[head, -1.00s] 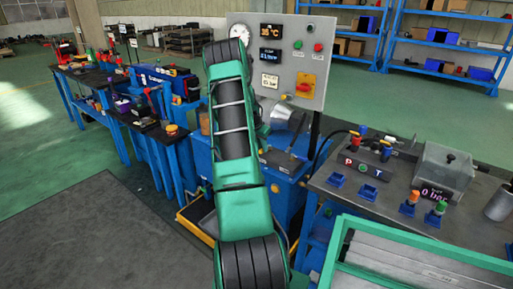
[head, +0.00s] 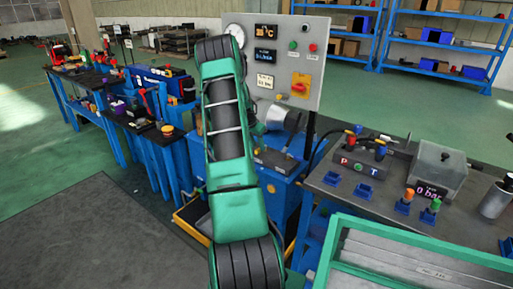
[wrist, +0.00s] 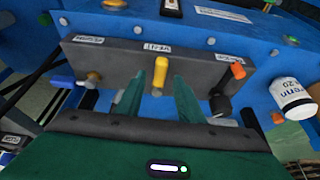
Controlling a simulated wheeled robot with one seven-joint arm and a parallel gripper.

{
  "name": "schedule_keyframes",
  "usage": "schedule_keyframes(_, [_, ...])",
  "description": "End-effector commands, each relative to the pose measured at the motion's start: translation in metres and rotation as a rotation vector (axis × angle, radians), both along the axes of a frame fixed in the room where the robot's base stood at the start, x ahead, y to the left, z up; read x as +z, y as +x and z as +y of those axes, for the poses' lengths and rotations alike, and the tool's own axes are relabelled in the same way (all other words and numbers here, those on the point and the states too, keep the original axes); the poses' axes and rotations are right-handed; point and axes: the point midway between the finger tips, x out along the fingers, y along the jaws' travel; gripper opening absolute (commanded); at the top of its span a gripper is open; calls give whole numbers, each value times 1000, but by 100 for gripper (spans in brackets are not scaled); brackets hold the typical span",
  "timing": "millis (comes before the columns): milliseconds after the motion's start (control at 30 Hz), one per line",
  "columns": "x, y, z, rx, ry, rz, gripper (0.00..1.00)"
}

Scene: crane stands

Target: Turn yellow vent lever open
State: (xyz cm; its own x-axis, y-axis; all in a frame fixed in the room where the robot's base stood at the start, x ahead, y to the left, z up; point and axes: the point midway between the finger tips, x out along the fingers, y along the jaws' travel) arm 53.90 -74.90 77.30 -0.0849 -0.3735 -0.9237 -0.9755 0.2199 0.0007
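In the wrist view, the yellow vent lever (wrist: 160,76) sticks out from a dark grey block (wrist: 122,58), just below a label that appears upside down and seems to read VENT. My gripper (wrist: 159,82) is open, with one green finger on each side of the lever. A gap shows between the lever and each finger; I see no clear contact. In the head view, my green arm hides the gripper and the lever.
A white can (wrist: 295,100) stands out at far right. A grey control panel (head: 285,60) rises behind my arm in the head view.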

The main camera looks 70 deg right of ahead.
Motion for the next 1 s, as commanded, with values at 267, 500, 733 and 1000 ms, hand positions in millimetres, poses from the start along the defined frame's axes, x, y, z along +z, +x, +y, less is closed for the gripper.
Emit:
schedule_keyframes(267, [51, 5, 19, 0, -5, -2, 34])
schedule_keyframes(500, [78, 7, 32, 2, -2, -1, 34])
schedule_keyframes(733, [85, 7, 34, 2, -2, -1, 34])
schedule_keyframes(1000, [85, 8, 35, 2, -2, -1, 34])
